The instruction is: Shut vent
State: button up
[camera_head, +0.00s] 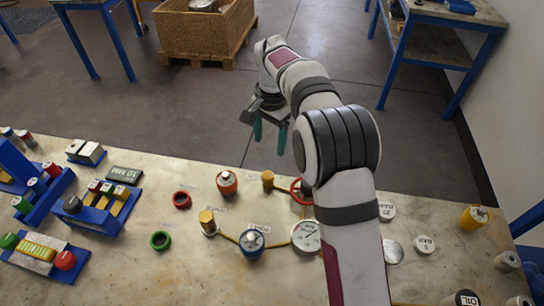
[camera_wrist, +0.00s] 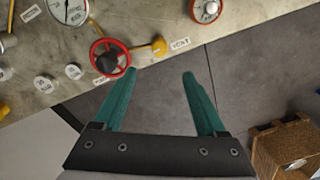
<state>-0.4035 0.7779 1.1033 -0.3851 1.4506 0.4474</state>
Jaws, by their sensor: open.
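A red handwheel (camera_wrist: 110,58) with a dark hub sits near the bench edge in the wrist view, partly hidden behind my arm in the head view (camera_head: 301,190). A yellow pipe joins it to a yellow post (camera_wrist: 158,45), which also shows in the head view (camera_head: 267,180). A label reading VENT (camera_wrist: 180,43) lies beside the post. My gripper (camera_head: 269,146) is open and empty, past the bench's far edge. In the wrist view its teal fingers (camera_wrist: 160,72) point toward the post and wheel, apart from both.
A round gauge (camera_head: 306,236) is close to my arm. Red (camera_head: 181,200) and green (camera_head: 160,240) rings lie left. A wooden crate (camera_head: 205,30) stands on the floor.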

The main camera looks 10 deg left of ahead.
aim_at(268, 175)
jog(key=f, duration=1.3)
jog(key=shift+w+a+f, duration=0.1)
jog(key=shift+a+f, duration=0.15)
jog(key=shift+f, duration=0.15)
grip_shut()
